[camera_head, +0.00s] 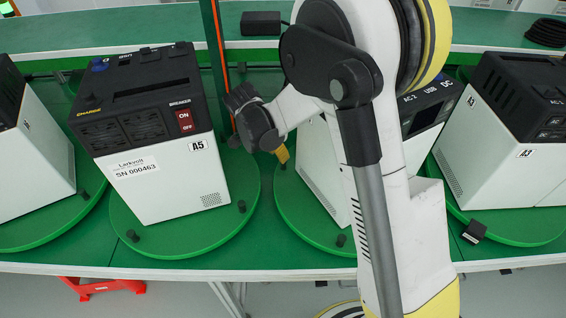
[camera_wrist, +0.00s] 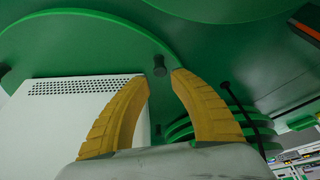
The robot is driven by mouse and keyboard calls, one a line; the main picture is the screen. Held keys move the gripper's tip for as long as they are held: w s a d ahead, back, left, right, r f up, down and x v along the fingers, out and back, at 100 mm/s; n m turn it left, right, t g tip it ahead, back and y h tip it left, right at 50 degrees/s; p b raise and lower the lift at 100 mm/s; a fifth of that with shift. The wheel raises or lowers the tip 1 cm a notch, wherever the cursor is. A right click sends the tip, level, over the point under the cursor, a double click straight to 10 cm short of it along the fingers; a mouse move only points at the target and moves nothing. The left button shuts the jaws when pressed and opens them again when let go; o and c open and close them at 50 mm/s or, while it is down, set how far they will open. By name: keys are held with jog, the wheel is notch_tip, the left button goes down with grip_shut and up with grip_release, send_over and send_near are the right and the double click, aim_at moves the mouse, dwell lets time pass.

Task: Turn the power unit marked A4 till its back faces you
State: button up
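A white and black power unit (camera_head: 318,160) stands between the units marked A5 and A3, largely hidden behind my arm. A screen and panel marked "AC 2", "USB" and "DC" show on its upper right; no A4 label is visible. It stands on a round green turntable (camera_head: 300,212) with a dark peg (camera_head: 341,240) at the near rim. My gripper (camera_head: 282,153) is at this unit's left side. In the wrist view my gripper (camera_wrist: 161,76) is open, its yellow fingers apart, with a dark peg (camera_wrist: 160,65) at the gap between the tips. A white vented housing (camera_wrist: 60,115) is beside the left finger.
The unit marked A5 (camera_head: 160,180) stands on its own turntable at left, close to my gripper. The unit marked A3 (camera_head: 490,160) stands at right. A green post (camera_head: 212,60) with an orange cable rises behind A5. A black adapter (camera_head: 261,23) lies on the back shelf.

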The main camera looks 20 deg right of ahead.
jog(key=b+x, duration=0.1)
jog(key=x, duration=0.4)
jog(key=shift+d+f+b, duration=0.1)
jog(key=shift+f+b, duration=0.25)
grip_shut()
